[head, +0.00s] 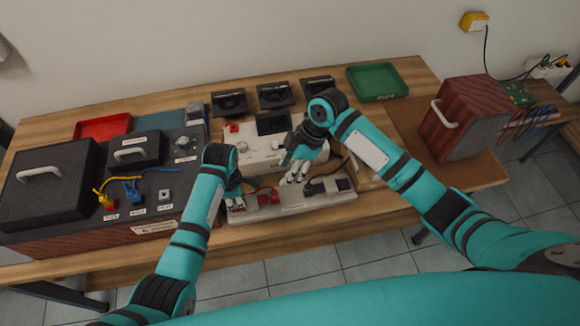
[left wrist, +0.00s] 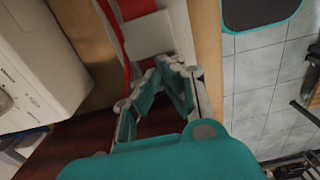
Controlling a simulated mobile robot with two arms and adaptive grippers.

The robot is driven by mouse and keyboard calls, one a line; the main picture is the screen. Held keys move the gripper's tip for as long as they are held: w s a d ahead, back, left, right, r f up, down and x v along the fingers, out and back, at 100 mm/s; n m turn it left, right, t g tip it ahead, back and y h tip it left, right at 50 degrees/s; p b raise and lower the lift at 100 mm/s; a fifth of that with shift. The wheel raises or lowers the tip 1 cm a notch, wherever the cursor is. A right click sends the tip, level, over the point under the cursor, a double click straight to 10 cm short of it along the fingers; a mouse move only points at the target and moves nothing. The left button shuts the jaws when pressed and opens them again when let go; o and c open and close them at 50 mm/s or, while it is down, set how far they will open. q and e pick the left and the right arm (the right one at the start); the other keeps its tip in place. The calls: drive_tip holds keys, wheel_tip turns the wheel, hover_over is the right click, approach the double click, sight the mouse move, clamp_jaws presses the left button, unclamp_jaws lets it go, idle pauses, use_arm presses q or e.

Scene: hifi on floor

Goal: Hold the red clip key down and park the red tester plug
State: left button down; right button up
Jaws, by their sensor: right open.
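A pale terminal strip (head: 300,205) lies near the table's front edge. It has a red part (head: 268,196), likely the red clip key, and a dark part (head: 330,186). My left gripper (head: 238,203) is at the strip's left end, just left of the red part. In the left wrist view its fingers (left wrist: 157,68) converge by a pale block beside a red part (left wrist: 137,8) and a red cable (left wrist: 110,30). Whether they hold anything is unclear. My right gripper (head: 297,172) is open above the strip's middle. I cannot make out the red tester plug for certain.
A white instrument (head: 262,152) stands behind the strip. A wooden box (head: 465,118) stands at right. Red (head: 102,127) and green (head: 377,82) trays lie behind.

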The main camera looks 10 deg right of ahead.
sight(274, 193)
drive_tip(key=x, duration=1.2)
drive_tip(key=shift+d, duration=0.15)
clamp_jaws()
drive_tip(key=c, duration=0.6)
unclamp_jaws()
clamp_jaws()
drive_tip(key=shift+r, duration=0.6)
drive_tip(key=shift+r, duration=1.65)
